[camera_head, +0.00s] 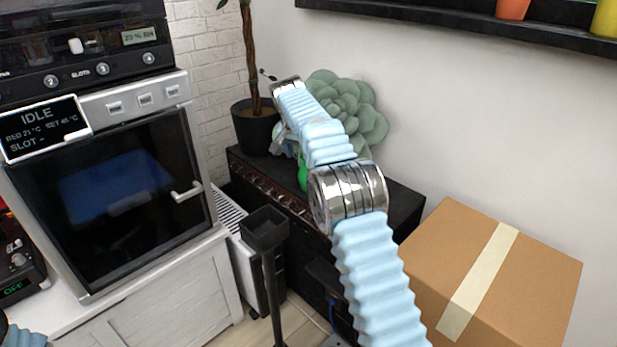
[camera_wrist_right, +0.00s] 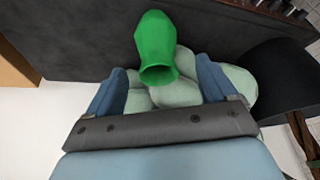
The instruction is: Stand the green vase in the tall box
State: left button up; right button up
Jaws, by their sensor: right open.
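The green vase (camera_wrist_right: 155,45) shows in the right wrist view, its open mouth facing the camera, in front of the pale succulent. In the head view only a green sliver of the vase (camera_head: 302,175) shows beside my right forearm, above the dark cabinet top. My right gripper (camera_wrist_right: 161,68) is open, its blue fingers on either side of the vase's mouth in the picture; I see no grip on it. In the head view the arm largely hides this gripper. My left gripper is out of view. I cannot identify the tall box with certainty.
A taped cardboard box (camera_head: 480,270) stands right of the dark cabinet (camera_head: 405,202). A large succulent (camera_head: 350,105) and a potted plant (camera_head: 256,128) stand on the cabinet's far side. A black open-topped holder (camera_head: 264,228) on a post stands in front. An oven-like machine (camera_head: 110,190) is left.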

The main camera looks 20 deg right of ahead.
jog(key=x, duration=0.3)
jog(key=d+x, duration=0.1)
jog(key=x, duration=0.2)
jog(key=shift+w+r, duration=0.2)
jog(key=shift+r, duration=0.1)
jog(key=c, duration=1.2)
jog(key=shift+r, duration=0.2)
